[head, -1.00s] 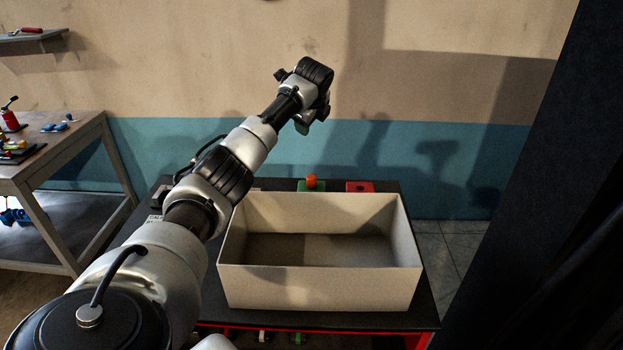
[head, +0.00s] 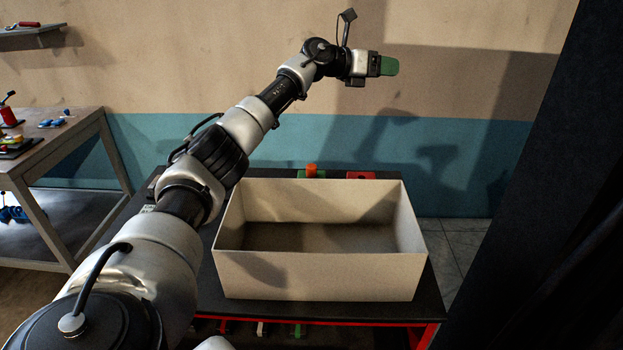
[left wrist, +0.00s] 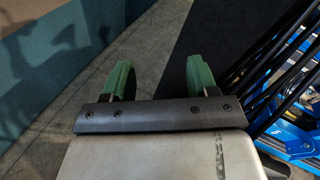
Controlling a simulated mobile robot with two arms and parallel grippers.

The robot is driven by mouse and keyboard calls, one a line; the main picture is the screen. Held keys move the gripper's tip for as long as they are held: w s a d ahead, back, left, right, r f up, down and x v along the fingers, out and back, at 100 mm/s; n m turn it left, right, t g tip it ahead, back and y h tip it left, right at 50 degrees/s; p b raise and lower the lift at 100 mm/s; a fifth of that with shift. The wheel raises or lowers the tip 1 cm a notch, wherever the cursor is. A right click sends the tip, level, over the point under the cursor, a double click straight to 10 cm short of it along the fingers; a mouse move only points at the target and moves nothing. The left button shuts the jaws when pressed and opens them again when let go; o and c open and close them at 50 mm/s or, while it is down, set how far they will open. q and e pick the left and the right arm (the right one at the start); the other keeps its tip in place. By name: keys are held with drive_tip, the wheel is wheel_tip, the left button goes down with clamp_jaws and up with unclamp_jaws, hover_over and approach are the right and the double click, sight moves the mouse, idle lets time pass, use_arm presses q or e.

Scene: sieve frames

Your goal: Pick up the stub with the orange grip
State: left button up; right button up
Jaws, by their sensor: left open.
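The stub's orange grip (head: 311,169) shows just above the back wall of a white open box. It stands at a green block (head: 290,174) on the dark tabletop; its lower part is hidden behind the box wall. My left gripper (head: 389,66) is raised high in front of the wall, above and to the right of the stub in the head view, and points right. In the left wrist view my left gripper (left wrist: 158,68) has its two green fingers wide apart with nothing between them. My right gripper is not in view.
The white box (head: 318,275) fills most of the tabletop (head: 428,302), in front of the stub. A red block (head: 361,175) lies right of the stub. A wooden bench (head: 70,128) with small items stands left. A dark upright surface (head: 530,180) stands right.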

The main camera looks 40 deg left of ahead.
use_arm(q)
drive_tip(key=s+f+g+y, duration=0.2)
drive_tip(key=s+f+g, duration=0.1)
drive_tip(key=f+g, duration=0.3)
drive_tip(key=n+g+y+b, duration=0.2)
drive_tip(key=n+g+y, duration=0.1)
drive_tip(key=g+y, duration=0.4)
approach(312, 166)
drive_tip(key=shift+w+a+g+h, duration=0.3)
drive_tip(key=shift+w+g+h, duration=0.1)
drive_tip(key=shift+h, duration=0.1)
wheel_tip(312, 166, down, 5)
drive_tip(key=shift+s+a+f+p, duration=0.1)
drive_tip(key=shift+f+p, duration=0.1)
drive_tip(key=shift+p, duration=0.65)
wheel_tip(312, 166, down, 5)
drive_tip(key=p, duration=0.2)
drive_tip(key=shift+a+r+p, duration=0.1)
drive_tip(key=shift+p, duration=0.25)
drive_tip(key=shift+f, duration=0.3)
clamp_jaws()
drive_tip(key=shift+r, duration=0.15)
